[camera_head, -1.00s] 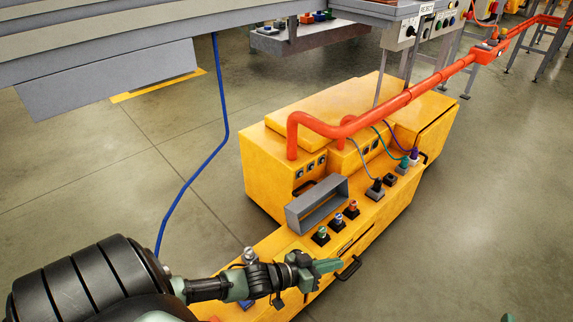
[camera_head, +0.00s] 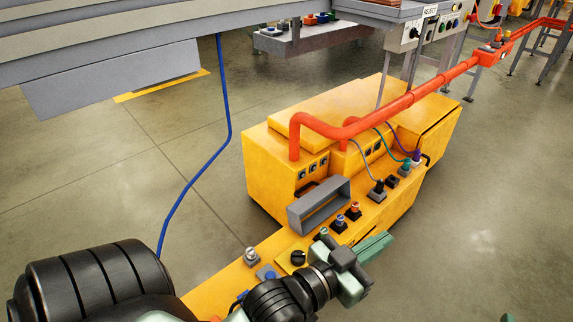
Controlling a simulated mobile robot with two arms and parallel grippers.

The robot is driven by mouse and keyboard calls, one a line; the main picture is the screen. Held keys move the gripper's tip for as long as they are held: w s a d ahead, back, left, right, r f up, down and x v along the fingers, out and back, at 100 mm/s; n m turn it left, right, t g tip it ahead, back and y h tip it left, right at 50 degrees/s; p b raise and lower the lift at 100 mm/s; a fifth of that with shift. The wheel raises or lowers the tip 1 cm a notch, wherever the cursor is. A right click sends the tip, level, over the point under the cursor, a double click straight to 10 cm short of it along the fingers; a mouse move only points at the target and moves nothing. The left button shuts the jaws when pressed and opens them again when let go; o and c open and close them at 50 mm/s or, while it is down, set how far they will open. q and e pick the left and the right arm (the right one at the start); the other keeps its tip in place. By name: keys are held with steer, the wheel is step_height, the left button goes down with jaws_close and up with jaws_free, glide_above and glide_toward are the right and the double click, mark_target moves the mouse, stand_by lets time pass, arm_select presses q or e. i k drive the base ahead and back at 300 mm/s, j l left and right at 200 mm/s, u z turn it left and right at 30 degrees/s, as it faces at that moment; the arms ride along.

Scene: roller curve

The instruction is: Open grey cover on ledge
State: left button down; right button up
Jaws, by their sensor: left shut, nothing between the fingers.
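The grey cover (camera_head: 318,205) is a hollow, open-faced rectangular frame standing tilted on the yellow ledge (camera_head: 376,212), against the taller yellow housing. I cannot make out a hinge. My left gripper (camera_head: 374,246) is in front and to the right of the cover, over the ledge's front edge. Its green fingers are shut and empty, pointing right, and appear apart from the cover. Of my right gripper, only a small green tip (camera_head: 508,318) seems to show at the bottom edge; the rest is out of frame.
Coloured knobs (camera_head: 355,209) stand on the ledge right of the cover, near cabled plugs (camera_head: 377,190). A black round knob (camera_head: 298,258) and a metal button (camera_head: 251,254) lie nearer. An orange pipe (camera_head: 400,104) runs above the housing. Floor at right is clear.

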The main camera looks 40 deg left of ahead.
mark_target(306, 204)
steer(key=i+u, duration=0.25)
steer(key=u, duration=0.15)
steer(key=i+l+u, duration=0.15)
steer(key=u, duration=0.3)
steer(key=i+l, duration=0.05)
